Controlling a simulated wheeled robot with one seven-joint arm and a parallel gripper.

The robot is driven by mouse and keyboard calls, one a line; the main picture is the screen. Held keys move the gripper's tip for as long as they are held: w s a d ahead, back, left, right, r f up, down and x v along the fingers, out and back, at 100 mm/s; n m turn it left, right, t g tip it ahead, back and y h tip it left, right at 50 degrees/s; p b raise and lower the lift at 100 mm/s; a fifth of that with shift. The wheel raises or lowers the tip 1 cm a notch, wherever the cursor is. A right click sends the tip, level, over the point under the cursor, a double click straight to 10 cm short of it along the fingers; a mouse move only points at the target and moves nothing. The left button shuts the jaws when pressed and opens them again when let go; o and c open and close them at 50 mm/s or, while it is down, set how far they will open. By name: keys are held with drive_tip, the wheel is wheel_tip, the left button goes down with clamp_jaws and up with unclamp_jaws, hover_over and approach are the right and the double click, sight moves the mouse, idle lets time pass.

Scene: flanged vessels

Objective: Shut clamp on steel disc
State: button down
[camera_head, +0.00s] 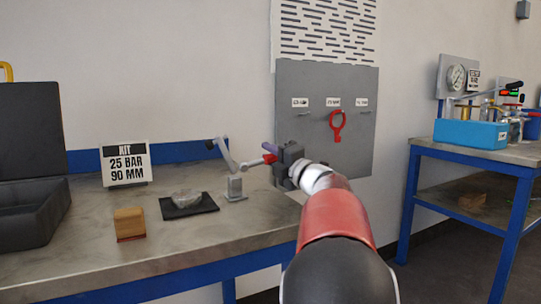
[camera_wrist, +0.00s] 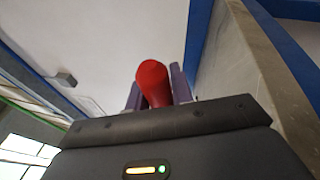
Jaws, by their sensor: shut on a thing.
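The clamp (camera_head: 235,187) stands on the workbench with a small grey base. Its grey bar (camera_head: 227,153) slants up to the left, raised clear of the bench top. Its lever runs right to a red handle (camera_head: 269,158), which also fills the centre of the wrist view (camera_wrist: 153,83). My gripper (camera_head: 272,153) is shut on this red handle, with a purple finger on each side of it in the wrist view (camera_wrist: 155,92). A greyish, shiny round piece (camera_head: 187,198) sits on a black mat left of the clamp; I cannot tell if it is the steel disc.
A wooden block (camera_head: 129,223), a "KIT 25 BAR 90 MM" sign (camera_head: 125,164) and an open black case (camera_head: 30,215) stand to the left. A grey board (camera_head: 325,90) with a red hanging tool (camera_head: 337,125) is behind my gripper. A second bench (camera_head: 470,152) stands right.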

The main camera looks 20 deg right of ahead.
drive_tip(key=shift+r, duration=0.15)
drive_tip(key=a+r+n+g+h+p, duration=0.1)
drive_tip(key=a+r+n+g+p, duration=0.3)
drive_tip(key=a+n, duration=0.5)
drive_tip(key=shift+s+r+n+g, duration=0.25)
drive_tip(key=shift+r+n, duration=1)
drive_tip(key=shift+n, duration=2.05)
drive_tip(key=shift+w, duration=0.1)
drive_tip(key=c, duration=1.3)
unclamp_jaws()
drive_tip(key=shift+a, duration=0.1)
drive_tip(key=shift+o, duration=0.5)
